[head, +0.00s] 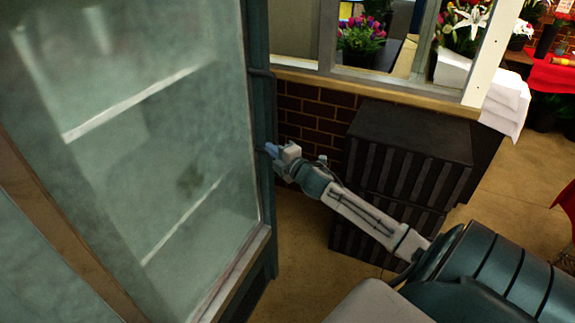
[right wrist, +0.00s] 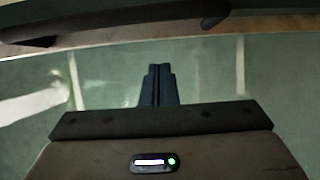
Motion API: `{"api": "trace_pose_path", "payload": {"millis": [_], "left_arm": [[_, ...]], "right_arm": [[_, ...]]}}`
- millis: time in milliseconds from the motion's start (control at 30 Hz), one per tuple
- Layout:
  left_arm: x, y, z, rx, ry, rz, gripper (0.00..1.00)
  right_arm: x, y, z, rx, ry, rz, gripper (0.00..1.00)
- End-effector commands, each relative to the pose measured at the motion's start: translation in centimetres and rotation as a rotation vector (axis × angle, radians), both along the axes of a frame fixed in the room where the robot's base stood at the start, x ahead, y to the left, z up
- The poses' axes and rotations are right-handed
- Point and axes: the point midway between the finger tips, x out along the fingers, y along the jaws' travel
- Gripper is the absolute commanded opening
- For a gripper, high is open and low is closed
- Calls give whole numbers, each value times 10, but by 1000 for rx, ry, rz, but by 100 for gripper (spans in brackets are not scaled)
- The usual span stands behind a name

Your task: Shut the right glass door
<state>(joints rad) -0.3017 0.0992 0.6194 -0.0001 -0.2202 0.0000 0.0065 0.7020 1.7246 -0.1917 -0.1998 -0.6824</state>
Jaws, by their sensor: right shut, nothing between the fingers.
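The right glass door (head: 150,130) fills the left of the head view, a misty pane with shelf edges showing behind it. Its dark green edge frame (head: 257,95) runs down its right side. I cannot tell how far the door stands from its frame. My right gripper (head: 271,150) is shut and empty, its fingertips at the door's right edge; I cannot tell whether they touch. The right wrist view shows the closed fingers (right wrist: 157,84) against the greenish glass (right wrist: 200,70), with a dark handle-like bar (right wrist: 215,15) beyond. My left gripper is out of view.
Stacked black slatted crates (head: 410,150) stand by a brick wall (head: 310,110) right of the door. A wooden ledge (head: 380,89) with window posts runs above. Flowers (head: 362,35) stand behind. Tan floor (head: 305,270) is open between the cabinet and my arm.

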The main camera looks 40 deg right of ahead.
Motion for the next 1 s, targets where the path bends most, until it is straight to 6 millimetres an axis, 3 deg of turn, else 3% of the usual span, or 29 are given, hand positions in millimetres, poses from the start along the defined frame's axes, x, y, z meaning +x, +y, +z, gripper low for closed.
{"api": "trace_pose_path", "payload": {"millis": [233,600,1000], "left_arm": [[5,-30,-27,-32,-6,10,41],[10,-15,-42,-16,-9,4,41],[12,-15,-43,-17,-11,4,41]], "right_arm": [[-30,2,-5,-7,1,4,0],[-68,3,-2,-6,4,0,0],[-76,5,1,1,-2,1,0]]}}
